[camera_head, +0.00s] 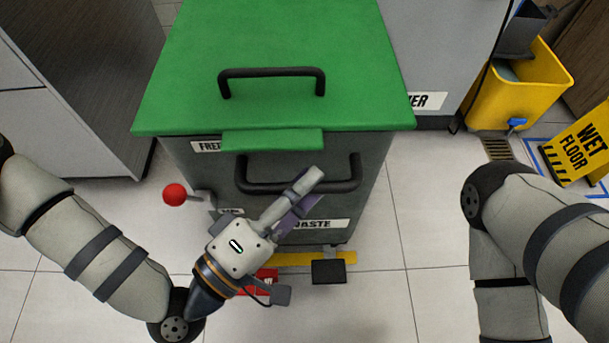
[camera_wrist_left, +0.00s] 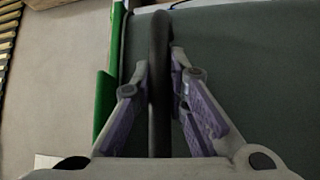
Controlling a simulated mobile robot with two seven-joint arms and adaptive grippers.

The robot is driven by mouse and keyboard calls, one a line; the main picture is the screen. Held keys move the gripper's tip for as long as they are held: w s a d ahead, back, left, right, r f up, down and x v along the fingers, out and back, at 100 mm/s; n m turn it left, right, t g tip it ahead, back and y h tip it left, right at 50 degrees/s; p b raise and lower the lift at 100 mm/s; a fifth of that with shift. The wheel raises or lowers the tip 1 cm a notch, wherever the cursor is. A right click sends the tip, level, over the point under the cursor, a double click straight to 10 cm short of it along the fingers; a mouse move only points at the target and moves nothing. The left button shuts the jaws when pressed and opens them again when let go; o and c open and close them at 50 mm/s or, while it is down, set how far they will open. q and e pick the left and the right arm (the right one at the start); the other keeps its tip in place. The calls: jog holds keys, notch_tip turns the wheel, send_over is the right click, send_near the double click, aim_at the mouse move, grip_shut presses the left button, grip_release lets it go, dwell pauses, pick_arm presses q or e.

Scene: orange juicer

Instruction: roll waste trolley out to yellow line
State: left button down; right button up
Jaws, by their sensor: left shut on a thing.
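The waste trolley (camera_head: 210,165) is a dark grey-green bin with a green lid (camera_head: 280,55), standing upright in the middle of the head view. A black bar handle (camera_head: 345,180) crosses its front, below the lid and above a WASTE label. My left gripper (camera_head: 304,188) is shut on this handle. In the left wrist view its purple-padded fingers (camera_wrist_left: 162,85) stand either side of the black bar (camera_wrist_left: 159,45). A yellow strip (camera_head: 300,259) shows at the trolley's front foot; I cannot tell whether it is floor marking. My right gripper is out of view.
A red ball knob (camera_head: 174,195) sticks out left of the trolley. A black pedal (camera_head: 328,271) and a red part lie at its foot. Cabinets flank it. A yellow mop bucket (camera_head: 520,95) and wet-floor sign (camera_head: 578,147) stand at right. Tiled floor in front is partly clear.

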pick_arm(q)
jog(key=c, duration=1.6)
grip_release()
jog(key=shift+o, duration=0.2)
jog(key=v, duration=1.2)
